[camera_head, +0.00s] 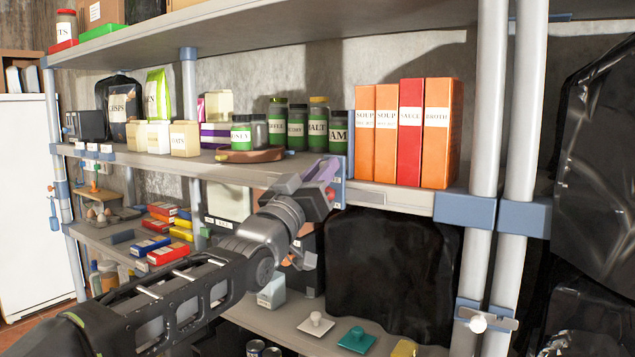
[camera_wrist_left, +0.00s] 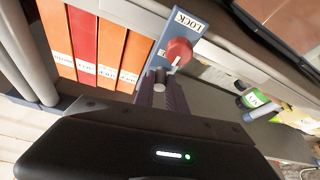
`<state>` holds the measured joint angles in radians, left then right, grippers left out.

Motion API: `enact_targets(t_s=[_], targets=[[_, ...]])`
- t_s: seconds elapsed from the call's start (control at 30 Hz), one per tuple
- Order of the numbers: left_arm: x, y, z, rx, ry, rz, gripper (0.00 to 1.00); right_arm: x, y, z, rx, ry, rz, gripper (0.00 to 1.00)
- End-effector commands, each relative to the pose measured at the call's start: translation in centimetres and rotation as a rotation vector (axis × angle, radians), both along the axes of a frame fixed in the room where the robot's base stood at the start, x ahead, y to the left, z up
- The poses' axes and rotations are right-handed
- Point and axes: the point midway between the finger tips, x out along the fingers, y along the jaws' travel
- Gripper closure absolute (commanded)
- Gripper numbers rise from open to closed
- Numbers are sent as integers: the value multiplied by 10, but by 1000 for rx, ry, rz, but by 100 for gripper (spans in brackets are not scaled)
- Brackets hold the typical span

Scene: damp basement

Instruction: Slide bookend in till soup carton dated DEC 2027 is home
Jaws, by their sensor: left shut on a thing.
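A row of cartons stands upright on the middle shelf: an orange soup carton (camera_head: 364,132), a second orange soup carton (camera_head: 386,135), a red sauce carton (camera_head: 410,133) and an orange broth carton (camera_head: 437,133). The date print is too small to read. The blue bookend (camera_head: 340,192) stands at the left end of the row. In the left wrist view the bookend (camera_wrist_left: 196,40) shows a LOCK label and a red knob (camera_wrist_left: 178,52). My left gripper (camera_head: 326,172) is shut on the bookend's grey grip (camera_wrist_left: 160,82). My right gripper is out of view.
Green-labelled jars (camera_head: 318,125) and a brown board (camera_head: 250,155) stand left of the bookend. A grey post (camera_head: 485,120) bounds the shelf's right. The upper shelf (camera_head: 260,22) hangs above. Lower shelves hold small boxes (camera_head: 168,251) and a black wrapped bundle (camera_head: 390,270).

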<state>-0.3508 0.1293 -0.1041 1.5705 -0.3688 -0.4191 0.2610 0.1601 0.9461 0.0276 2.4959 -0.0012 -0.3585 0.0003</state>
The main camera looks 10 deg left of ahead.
Motion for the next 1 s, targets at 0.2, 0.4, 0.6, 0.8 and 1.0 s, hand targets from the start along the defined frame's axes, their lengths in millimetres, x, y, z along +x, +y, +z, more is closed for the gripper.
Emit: enact_targets(t_s=[0.2, 0.4, 0.6, 0.8, 1.0], targets=[[-1, -4, 2, 2, -3, -6, 100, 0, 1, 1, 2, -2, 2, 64], [-1, -3, 2, 1, -3, -5, 74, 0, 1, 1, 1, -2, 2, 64], [-1, -2, 2, 2, -4, -4, 62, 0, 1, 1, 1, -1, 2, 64], [-1, -2, 2, 1, -5, -4, 62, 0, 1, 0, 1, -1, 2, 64], [-14, 3, -5, 1, -5, -2, 62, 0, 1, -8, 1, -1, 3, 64]])
